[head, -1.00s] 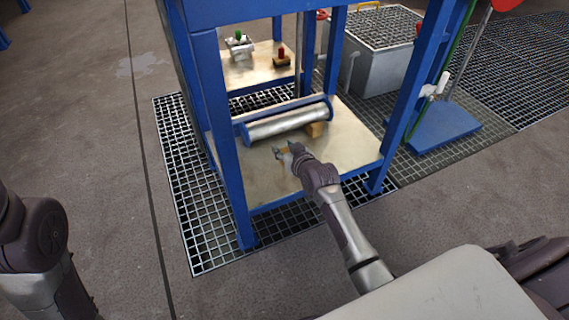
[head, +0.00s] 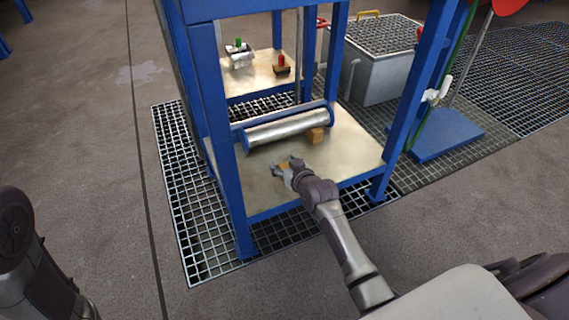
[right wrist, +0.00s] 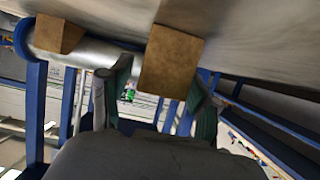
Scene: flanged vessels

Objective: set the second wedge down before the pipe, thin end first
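The pipe (head: 287,127) is a thick silver cylinder lying on the lower shelf of the blue frame. It also shows in the right wrist view (right wrist: 85,48). One wooden wedge (head: 316,135) sits against its near side, toward the right end; the right wrist view shows it at left (right wrist: 60,34). The second wedge (right wrist: 172,58) is between the fingers of my right gripper (right wrist: 162,85), with a visible gap at the left finger. In the head view my right gripper (head: 285,167) is low over the shelf before the pipe, fingers apart. My left gripper is out of view.
The shelf (head: 345,150) is bare around the gripper. Blue posts (head: 228,150) stand at its corners. A back shelf holds a green-topped fitting (head: 239,52) and a red-topped one (head: 281,64). A grey grate-topped box (head: 380,75) stands behind right.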

